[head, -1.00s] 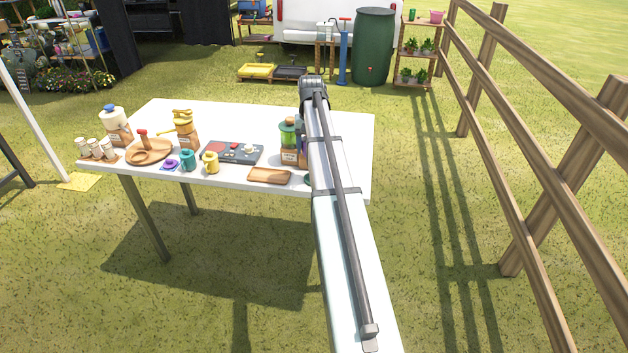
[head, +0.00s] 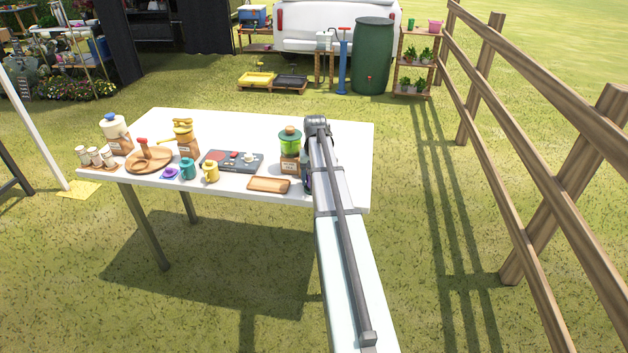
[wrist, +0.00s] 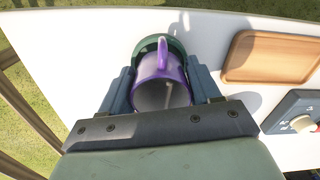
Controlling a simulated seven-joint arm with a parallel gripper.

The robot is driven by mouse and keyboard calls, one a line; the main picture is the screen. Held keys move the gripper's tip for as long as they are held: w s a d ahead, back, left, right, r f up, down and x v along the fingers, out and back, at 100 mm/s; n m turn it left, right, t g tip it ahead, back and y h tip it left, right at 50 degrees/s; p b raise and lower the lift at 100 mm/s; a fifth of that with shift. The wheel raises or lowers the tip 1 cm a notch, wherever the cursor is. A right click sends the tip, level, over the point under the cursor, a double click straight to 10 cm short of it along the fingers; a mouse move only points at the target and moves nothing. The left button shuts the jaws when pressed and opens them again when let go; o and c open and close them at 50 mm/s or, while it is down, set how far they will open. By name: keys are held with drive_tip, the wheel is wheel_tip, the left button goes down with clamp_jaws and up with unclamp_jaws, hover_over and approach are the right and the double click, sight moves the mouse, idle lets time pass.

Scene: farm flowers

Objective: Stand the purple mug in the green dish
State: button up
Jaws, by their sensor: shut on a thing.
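The purple mug (wrist: 152,94) is between the two fingers of my gripper (wrist: 161,85) in the wrist view. The gripper is shut on it. I look down into the mug's open top, and its handle points to the far side. The green dish (wrist: 148,43) shows as a rim beyond the mug, which covers most of it. The mug is over the dish, but I cannot tell whether it touches the dish's bottom. In the head view my arm largely hides the gripper, the mug and the dish.
A wooden tray (head: 269,185) lies on the white table (head: 240,125) left of my arm. A green-topped jar (head: 290,150) stands close behind it. A dark panel (head: 232,161), yellow mug (head: 211,171) and teal mug (head: 188,169) are further left.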

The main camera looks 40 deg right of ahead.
drive_tip(key=shift+f, duration=0.3)
drive_tip(key=shift+f, duration=0.1)
drive_tip(key=o, duration=1.1)
drive_tip(key=shift+o, duration=0.2)
wheel_tip(320, 180, up, 12)
